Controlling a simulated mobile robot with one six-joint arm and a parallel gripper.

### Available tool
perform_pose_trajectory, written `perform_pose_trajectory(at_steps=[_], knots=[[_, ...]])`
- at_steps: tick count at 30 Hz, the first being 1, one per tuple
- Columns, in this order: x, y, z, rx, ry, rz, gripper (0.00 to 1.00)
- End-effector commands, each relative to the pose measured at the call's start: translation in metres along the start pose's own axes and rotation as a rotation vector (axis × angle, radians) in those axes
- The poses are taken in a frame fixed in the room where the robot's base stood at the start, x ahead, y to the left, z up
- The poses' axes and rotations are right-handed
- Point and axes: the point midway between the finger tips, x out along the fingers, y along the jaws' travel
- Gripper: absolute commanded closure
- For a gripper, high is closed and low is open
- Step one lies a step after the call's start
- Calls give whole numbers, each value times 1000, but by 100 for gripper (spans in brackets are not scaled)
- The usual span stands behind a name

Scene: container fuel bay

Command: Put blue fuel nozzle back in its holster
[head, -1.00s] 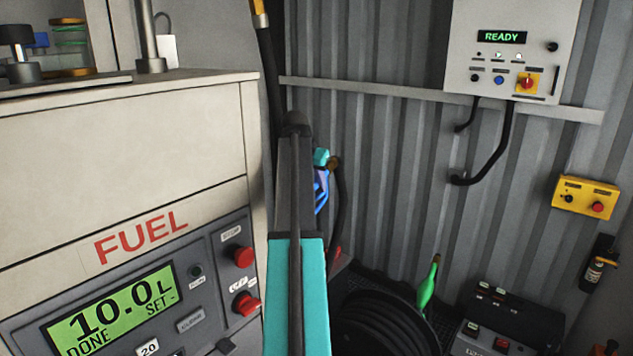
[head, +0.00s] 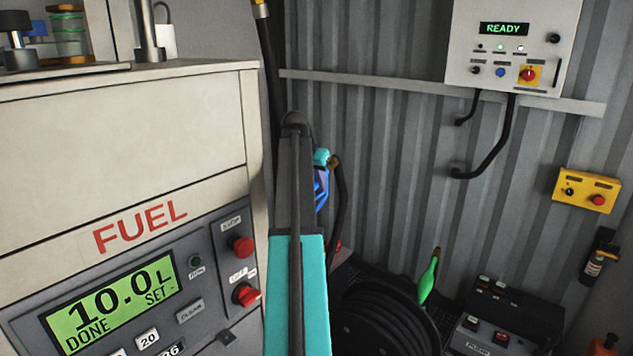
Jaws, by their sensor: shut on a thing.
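The blue fuel nozzle (head: 321,190) shows in the head view just right of my arm, beside the fuel dispenser and in front of the corrugated wall. A brass-coloured fitting and a black hose (head: 341,200) are at its right side. My gripper (head: 321,157) shows only as a small teal part at the top of the nozzle. It is shut on the blue nozzle, but my arm hides its fingertips and part of the nozzle. I cannot make out the nozzle's holster.
The fuel dispenser (head: 120,135) fills the left, its display reading 10.0 L, DONE. A hose reel (head: 385,320), a green nozzle (head: 428,282) and a dark control box (head: 510,320) stand low right. A grey READY panel (head: 505,50) and a yellow box (head: 586,190) are on the wall.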

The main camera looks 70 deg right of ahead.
Motion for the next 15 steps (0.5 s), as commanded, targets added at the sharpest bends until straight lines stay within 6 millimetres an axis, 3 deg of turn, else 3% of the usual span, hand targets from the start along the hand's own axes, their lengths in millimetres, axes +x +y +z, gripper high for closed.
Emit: perform_pose_trajectory(at_steps=[4, 5, 9, 15], knots=[[-1, 0, -1, 0, 1, 0, 100], [-1, 0, -1, 0, 1, 0, 74], [-1, 0, -1, 0, 1, 0, 53], [0, 0, 0, 0, -1, 0, 53]])
